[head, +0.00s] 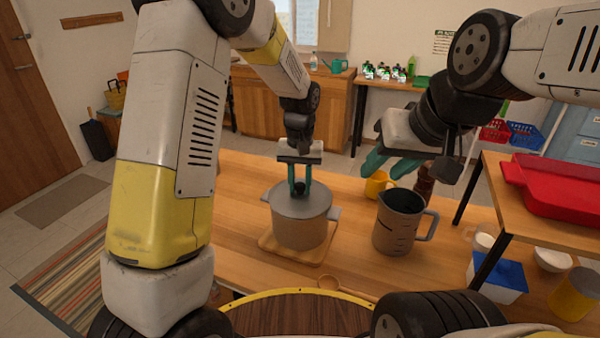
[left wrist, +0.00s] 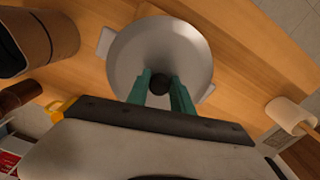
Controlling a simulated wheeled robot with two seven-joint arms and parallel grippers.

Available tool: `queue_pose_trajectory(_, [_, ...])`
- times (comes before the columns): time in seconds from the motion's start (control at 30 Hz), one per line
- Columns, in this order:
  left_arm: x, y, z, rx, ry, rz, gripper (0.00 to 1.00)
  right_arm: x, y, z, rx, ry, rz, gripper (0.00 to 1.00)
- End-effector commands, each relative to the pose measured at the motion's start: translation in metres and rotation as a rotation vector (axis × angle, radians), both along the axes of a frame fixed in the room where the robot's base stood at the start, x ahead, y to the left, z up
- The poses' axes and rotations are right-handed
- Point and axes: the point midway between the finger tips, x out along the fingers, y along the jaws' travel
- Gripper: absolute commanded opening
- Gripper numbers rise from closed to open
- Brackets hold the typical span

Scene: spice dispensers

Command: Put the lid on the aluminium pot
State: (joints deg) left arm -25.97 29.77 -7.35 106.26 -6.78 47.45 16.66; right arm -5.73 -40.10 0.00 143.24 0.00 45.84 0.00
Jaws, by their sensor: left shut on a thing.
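The aluminium pot (head: 299,232) stands upright on a wooden board (head: 268,243) on the table. The grey lid (head: 283,203) is at the pot's mouth and looks about level with its rim; whether it rests fully on the rim I cannot tell. My left gripper (head: 300,188) is above the lid, its green fingers shut on the dark knob. In the left wrist view the lid (left wrist: 190,45) is a round grey disc, with the knob (left wrist: 159,84) between the fingertips. My right gripper (head: 392,165) is off to the right above the table, its green fingers apart, with nothing visible between them.
A grey measuring jug (head: 397,225) stands right of the pot, with a yellow mug (head: 378,184) behind it. A shelf with a red tray (head: 560,190) is at the right. The table left of the pot is clear.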

Motion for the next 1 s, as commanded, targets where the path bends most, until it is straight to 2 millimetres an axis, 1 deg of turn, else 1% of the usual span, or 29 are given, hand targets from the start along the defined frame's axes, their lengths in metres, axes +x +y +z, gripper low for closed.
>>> queue_pose_trajectory(0.33, [0.0002,-0.0001,-0.0033,0.000,-0.001,0.000,0.00,0.0000,0.0000,0.0000,0.000,0.000,0.000,0.40])
queue_pose_trajectory(0.37, [0.0002,0.0000,-0.0033,0.000,-0.001,0.000,0.33,0.0000,0.0000,0.0000,0.000,0.000,0.000,0.40])
queue_pose_trajectory(0.4, [0.0001,0.0000,-0.0033,0.000,-0.001,0.000,0.41,0.0000,0.0000,0.0000,0.000,0.000,0.000,0.40])
queue_pose_trajectory(0.47, [0.0001,0.0000,-0.0033,0.000,0.000,0.000,0.53,0.0000,0.0000,0.0000,0.000,0.000,0.000,0.40])
queue_pose_trajectory(0.67, [0.0001,0.0000,-0.0033,0.000,0.000,0.000,0.53,0.0000,0.0000,0.0000,0.000,0.000,0.000,0.40])
queue_pose_trajectory(0.7, [0.0000,0.0001,-0.0035,0.000,0.000,0.000,0.55,0.0000,0.0000,0.0000,0.000,0.000,0.000,0.40])
queue_pose_trajectory(0.77, [-0.0001,0.0001,-0.0035,0.000,0.000,0.000,0.67,0.0000,0.0000,0.0000,0.000,0.000,0.000,0.40])
queue_pose_trajectory(0.8, [-0.0001,0.0001,-0.0035,0.000,0.000,0.000,0.74,0.0000,0.0000,0.0000,0.000,0.000,0.000,0.40])
queue_pose_trajectory(1.0, [-0.0001,0.0001,-0.0034,0.000,0.000,0.000,0.75,0.0000,0.0000,0.0000,0.000,0.000,0.000,0.40])
